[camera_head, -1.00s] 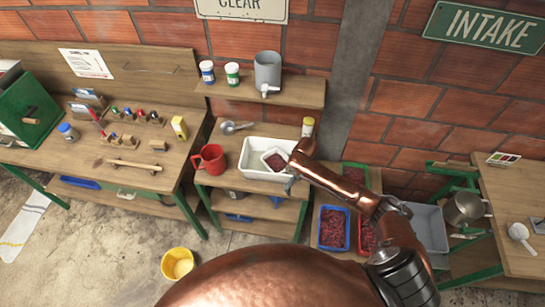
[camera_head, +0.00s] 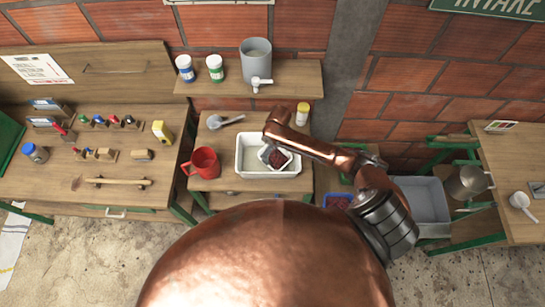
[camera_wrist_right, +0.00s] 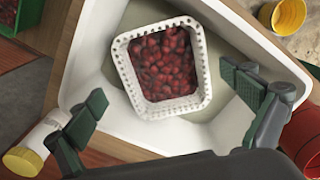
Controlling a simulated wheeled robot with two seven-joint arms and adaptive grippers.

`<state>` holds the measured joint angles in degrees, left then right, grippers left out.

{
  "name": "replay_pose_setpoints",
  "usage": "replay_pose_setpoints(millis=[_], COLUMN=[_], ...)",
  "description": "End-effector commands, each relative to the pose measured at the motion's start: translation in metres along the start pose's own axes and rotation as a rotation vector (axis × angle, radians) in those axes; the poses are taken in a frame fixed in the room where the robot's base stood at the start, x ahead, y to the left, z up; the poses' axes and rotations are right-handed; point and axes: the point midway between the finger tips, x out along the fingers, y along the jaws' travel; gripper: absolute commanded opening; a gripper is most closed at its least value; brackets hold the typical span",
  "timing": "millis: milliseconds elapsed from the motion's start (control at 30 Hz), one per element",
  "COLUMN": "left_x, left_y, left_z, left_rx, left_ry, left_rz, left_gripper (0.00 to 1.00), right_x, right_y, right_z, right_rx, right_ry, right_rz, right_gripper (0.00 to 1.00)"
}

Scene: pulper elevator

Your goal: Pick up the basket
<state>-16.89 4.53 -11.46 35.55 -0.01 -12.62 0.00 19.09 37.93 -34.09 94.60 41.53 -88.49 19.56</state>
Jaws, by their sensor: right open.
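The basket (camera_wrist_right: 126,72) is a small white perforated square one filled with dark red cherries. It sits inside a white tub (camera_head: 250,172) on the middle bench, and it also shows in the head view (camera_head: 288,160), partly covered. My right gripper (camera_wrist_right: 166,88) is open, its two dark fingers spread on either side of the basket's near part in the wrist view. No finger visibly touches the basket; the height gap is hard to tell. In the head view my copper right arm reaches over the tub and mostly hides its gripper. My left gripper is not in view.
A red mug (camera_head: 204,163) stands close to the tub's left, and a yellow-capped bottle (camera_head: 302,114) stands behind its right end. A metal scoop (camera_head: 226,121) lies behind the mug. A shelf (camera_head: 215,88) with two jars and a grey pot overhangs the bench's back. A grey bin (camera_head: 424,205) is at right.

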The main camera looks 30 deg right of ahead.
Motion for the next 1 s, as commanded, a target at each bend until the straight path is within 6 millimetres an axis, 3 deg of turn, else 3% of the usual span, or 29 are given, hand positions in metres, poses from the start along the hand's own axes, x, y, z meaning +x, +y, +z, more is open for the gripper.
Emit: replay_pose_setpoints(millis=[200,300,367,600,667,900,1000], left_x=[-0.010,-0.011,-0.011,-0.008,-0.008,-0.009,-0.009], left_y=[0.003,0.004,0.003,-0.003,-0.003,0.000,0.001], left_z=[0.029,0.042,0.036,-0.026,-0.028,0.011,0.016], left_rx=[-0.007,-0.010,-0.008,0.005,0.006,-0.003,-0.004], left_ry=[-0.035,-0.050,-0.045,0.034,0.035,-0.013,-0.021], left_rz=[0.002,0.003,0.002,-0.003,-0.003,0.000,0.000], left_gripper=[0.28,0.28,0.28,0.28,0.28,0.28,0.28], right_x=[0.032,0.046,0.051,0.054,0.054,0.053,0.053], right_y=[-0.004,-0.003,-0.003,-0.003,-0.003,-0.003,-0.003], right_z=[-0.021,-0.021,-0.021,-0.021,-0.021,-0.021,-0.021], right_rx=[-0.002,-0.001,-0.001,-0.004,-0.004,-0.003,-0.003], right_ry=[-0.011,-0.012,-0.012,-0.011,-0.011,-0.011,-0.011], right_rz=[-0.003,-0.004,-0.004,-0.003,-0.003,-0.003,-0.003], right_gripper=[0.98,0.98,0.98,0.98,0.96,0.80,0.73])
